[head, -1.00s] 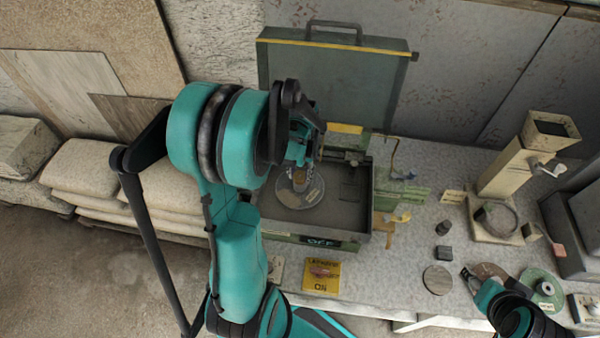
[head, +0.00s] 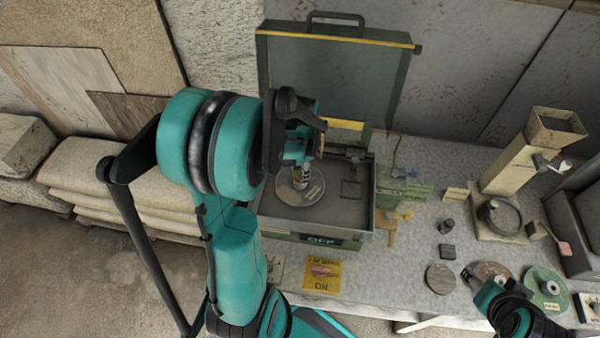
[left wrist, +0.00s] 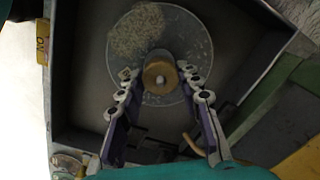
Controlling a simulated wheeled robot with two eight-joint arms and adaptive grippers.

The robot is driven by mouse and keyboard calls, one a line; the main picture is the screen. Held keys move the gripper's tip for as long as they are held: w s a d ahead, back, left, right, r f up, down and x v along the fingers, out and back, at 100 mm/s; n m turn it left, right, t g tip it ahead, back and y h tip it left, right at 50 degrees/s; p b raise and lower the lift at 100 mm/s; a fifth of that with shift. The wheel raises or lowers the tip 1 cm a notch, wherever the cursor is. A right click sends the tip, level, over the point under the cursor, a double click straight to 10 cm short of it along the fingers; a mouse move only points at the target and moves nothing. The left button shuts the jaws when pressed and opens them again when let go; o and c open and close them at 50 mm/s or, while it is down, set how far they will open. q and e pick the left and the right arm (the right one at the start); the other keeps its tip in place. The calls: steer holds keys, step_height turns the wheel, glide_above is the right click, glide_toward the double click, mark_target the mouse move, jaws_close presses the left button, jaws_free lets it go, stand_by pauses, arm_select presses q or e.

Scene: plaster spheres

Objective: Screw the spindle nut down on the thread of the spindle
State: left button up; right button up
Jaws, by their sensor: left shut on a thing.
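The brass-coloured round spindle nut (left wrist: 152,70) sits in the left wrist view around the pale tip of the spindle (left wrist: 161,80), over the middle of a round clear disc (left wrist: 192,38). My left gripper (left wrist: 160,76) is shut on the nut, one finger on each side. In the head view my left gripper (head: 302,178) points down over the disc (head: 312,198), and its fingers mostly hide the nut. How far down the thread the nut is cannot be seen. My right gripper (head: 468,275) is low at the right, beside a brownish disc; its jaw opening is unclear.
The disc lies in an open grey box (head: 345,222) with its green lid (head: 335,80) raised behind. A yellow ON card (head: 321,275) lies in front. A beige column device (head: 515,170), small blocks and a green disc (head: 546,290) stand to the right.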

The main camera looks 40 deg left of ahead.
arm_select(q)
steer(key=m, duration=0.5)
steer(key=shift+f+b, duration=0.1)
steer(key=shift+b, duration=0.25)
steer(key=m, duration=0.4)
steer(key=shift+m, duration=0.3)
steer(key=o, duration=1.2)
steer(key=shift+d, duration=0.15)
steer(key=shift+c, duration=1.2)
